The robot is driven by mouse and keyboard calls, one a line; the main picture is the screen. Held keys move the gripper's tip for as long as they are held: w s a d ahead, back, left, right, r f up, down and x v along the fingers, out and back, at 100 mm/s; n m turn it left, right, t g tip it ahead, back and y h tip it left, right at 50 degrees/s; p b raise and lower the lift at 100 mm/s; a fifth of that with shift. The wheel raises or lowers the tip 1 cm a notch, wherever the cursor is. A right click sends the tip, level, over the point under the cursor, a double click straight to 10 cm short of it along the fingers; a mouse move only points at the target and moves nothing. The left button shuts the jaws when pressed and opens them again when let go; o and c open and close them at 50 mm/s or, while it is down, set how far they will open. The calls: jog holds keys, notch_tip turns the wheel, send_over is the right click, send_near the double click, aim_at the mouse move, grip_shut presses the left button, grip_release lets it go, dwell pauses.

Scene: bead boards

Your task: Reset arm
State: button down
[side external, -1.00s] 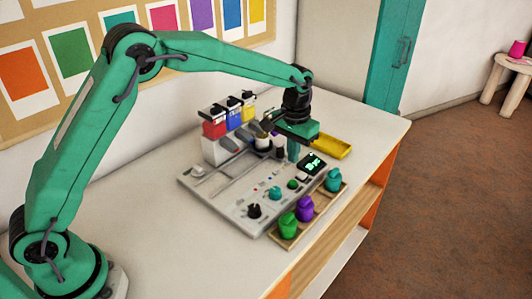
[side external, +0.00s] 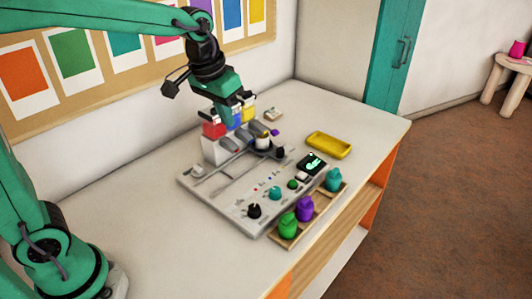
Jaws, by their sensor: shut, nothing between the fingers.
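My gripper (side external: 229,110) is shut and empty. It hangs in the air at upper centre, and in the picture its fingertips overlap the tops of the dispensers. Whether they touch is hard to tell. My arm is raised and folded back, partly out of the frame at the top left. The grey bead board (side external: 222,195) lies on the white table below, with a black knob (side external: 254,210), a teal knob (side external: 274,193), a green button (side external: 292,184) and a lit display (side external: 312,163). A white cup (side external: 262,141) stands near its back.
Red (side external: 213,130), blue and yellow dispensers stand at the board's back, partly hidden. A yellow tray (side external: 329,145) lies to the right. A wooden tray (side external: 287,242) holds green (side external: 288,225), purple (side external: 305,208) and teal (side external: 333,180) jars near the front edge.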

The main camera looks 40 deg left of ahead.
jog(key=s+a+t, duration=0.1)
jog(key=s+a, duration=0.1)
jog(key=s, duration=0.6)
jog(key=s+a+t, duration=0.1)
jog(key=s+a, duration=0.1)
jog(key=s, duration=0.7)
jog(key=shift+a+f+t, duration=0.35)
jog(key=shift+t, duration=0.05)
